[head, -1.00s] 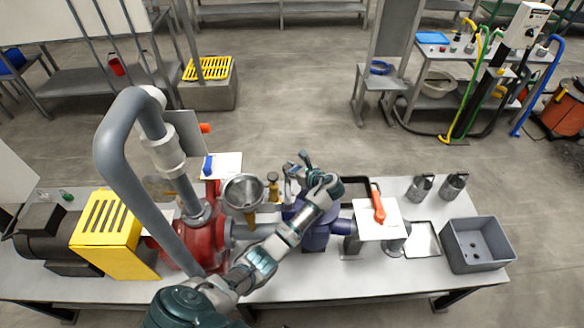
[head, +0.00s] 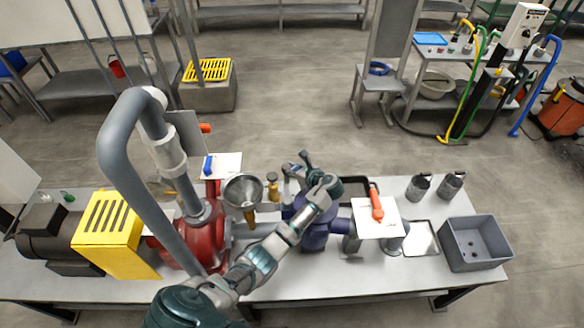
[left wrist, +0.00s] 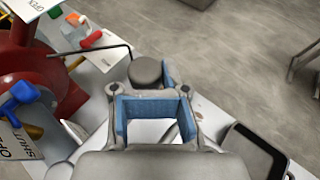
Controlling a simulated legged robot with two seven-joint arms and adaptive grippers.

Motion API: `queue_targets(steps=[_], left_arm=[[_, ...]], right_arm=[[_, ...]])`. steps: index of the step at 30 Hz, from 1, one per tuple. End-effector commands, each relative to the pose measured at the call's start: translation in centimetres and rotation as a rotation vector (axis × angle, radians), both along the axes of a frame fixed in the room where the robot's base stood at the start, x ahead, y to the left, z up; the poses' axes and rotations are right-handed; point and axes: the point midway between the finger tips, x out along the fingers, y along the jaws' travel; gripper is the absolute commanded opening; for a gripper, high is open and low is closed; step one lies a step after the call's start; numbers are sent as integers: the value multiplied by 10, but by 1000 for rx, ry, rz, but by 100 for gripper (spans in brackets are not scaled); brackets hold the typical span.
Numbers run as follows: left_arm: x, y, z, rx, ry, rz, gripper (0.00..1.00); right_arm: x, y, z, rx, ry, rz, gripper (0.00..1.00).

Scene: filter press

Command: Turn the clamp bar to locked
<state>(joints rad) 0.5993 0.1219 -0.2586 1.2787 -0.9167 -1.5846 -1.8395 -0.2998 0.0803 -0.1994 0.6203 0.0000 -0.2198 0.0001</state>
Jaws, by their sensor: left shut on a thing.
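My left gripper (head: 298,172) is above the far side of the purple-blue housing (head: 318,236) on the bench. In the left wrist view my left gripper (left wrist: 155,112) shows its blue pads, with a grey round knob (left wrist: 145,70) at the fingertips. The gripper is shut on what I take to be the clamp bar, whose gripped part is mostly hidden by the fingers. A thin dark bent rod (left wrist: 92,51) runs left from beside the knob; I cannot tell if it joins it. No locked mark is readable. My right gripper is not in view.
Left of the housing stand a funnel (head: 243,190), a red pump body (head: 190,243) and a large grey pipe (head: 122,140). Right of it are an orange handle (head: 376,203) over a white plate, metal cups (head: 418,187) and a grey bin (head: 474,243).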

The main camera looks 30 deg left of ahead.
Motion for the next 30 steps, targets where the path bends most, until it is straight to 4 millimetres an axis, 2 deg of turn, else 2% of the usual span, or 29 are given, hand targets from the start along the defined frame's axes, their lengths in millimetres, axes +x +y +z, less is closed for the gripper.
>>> queue_targets(steps=[12,13,15,18,19,30], left_arm=[[-1,3,2,4,0,7,0],[-1,3,2,4,0,7,12],[-1,2,1,4,-1,6,29],[0,2,1,3,0,4,54],[0,2,1,3,0,4,59],[0,1,1,2,0,3,59]], right_arm=[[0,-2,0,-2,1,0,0],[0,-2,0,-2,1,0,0],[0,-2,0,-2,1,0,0],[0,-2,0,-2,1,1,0],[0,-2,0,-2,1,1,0],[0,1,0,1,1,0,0]])
